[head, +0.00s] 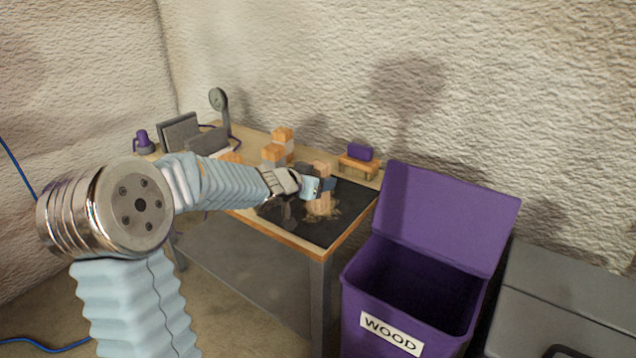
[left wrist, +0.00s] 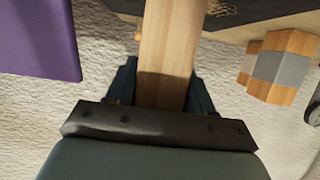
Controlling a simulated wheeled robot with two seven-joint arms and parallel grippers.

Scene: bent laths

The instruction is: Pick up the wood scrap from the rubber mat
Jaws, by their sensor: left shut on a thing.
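The wood scrap (head: 321,188) is a pale wooden piece, seen at the black rubber mat (head: 335,225) on the workbench. My left gripper (head: 325,185) reaches in from the left and is shut on it. In the left wrist view the scrap (left wrist: 169,50) stands between the two dark fingers of the gripper (left wrist: 162,88) and runs out past the top edge. Part of the mat (left wrist: 235,12) shows at the top there. The gripper hides part of the scrap in the head view, and I cannot tell whether its lower end touches the mat. My right gripper is not in view.
An open purple bin (head: 415,290) labelled WOOD stands right of the bench, its lid (head: 450,215) raised. Wood blocks with grey bands (head: 283,137) stand behind the mat. A purple block on a wooden stand (head: 358,162) is at the back right. A grey box (head: 570,300) stands far right.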

